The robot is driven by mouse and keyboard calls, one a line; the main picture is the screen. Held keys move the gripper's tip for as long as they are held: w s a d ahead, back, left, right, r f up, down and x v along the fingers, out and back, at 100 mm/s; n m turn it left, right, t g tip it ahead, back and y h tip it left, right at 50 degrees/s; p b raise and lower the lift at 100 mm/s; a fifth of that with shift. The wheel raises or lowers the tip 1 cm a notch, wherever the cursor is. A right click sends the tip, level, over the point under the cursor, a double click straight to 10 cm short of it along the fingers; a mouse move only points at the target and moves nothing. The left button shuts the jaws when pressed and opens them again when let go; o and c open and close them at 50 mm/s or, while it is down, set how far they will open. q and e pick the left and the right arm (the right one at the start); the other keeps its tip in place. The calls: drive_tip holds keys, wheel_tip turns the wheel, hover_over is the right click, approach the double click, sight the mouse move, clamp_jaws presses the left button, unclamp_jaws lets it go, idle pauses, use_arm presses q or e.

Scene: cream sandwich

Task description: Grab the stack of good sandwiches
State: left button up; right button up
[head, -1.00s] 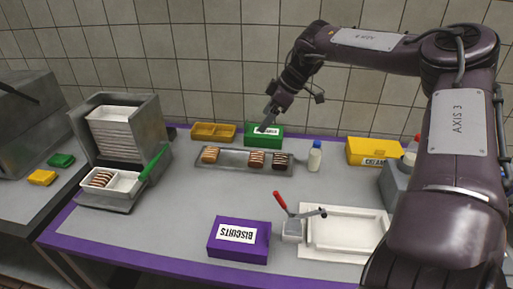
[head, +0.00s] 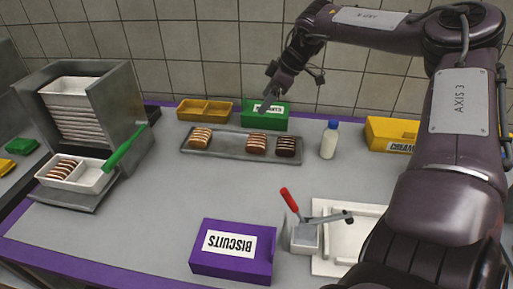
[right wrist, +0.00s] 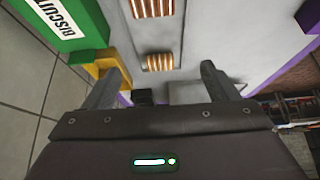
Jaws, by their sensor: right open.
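A long metal tray (head: 228,151) holds three sandwich stacks: a light brown stack (head: 200,137) at its left, a brown stack (head: 257,144) and a dark stack (head: 286,145) at its right. My left gripper is out of view.
A purple biscuits box (head: 233,252) and a red-handled lever device (head: 305,238) are at the front. The middle table is clear.

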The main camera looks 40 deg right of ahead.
drive_tip(key=b, duration=0.8)
approach(257, 139)
drive_tip(key=shift+w+a+f, duration=0.65)
drive_tip(key=shift+w+f, duration=0.15)
drive_tip(key=shift+f, duration=0.1)
drive_tip(key=shift+w+a+f, duration=0.1)
drive_tip(key=shift+w+f, duration=0.05)
drive_tip(key=shift+f, duration=0.4)
drive_tip(key=x, duration=0.5)
drive_tip(key=shift+d+f+p, duration=0.2)
drive_tip(key=shift+f+p, duration=0.1)
drive_tip(key=shift+w+a+f, duration=0.15)
drive_tip(key=shift+a+f, duration=0.1)
drive_tip(key=shift+f, duration=0.25)
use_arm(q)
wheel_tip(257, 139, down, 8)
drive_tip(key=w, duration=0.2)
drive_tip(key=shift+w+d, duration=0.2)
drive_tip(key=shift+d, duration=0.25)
use_arm(e)
drive_tip(key=shift+c, duration=0.2)
drive_tip(key=c, duration=0.7)
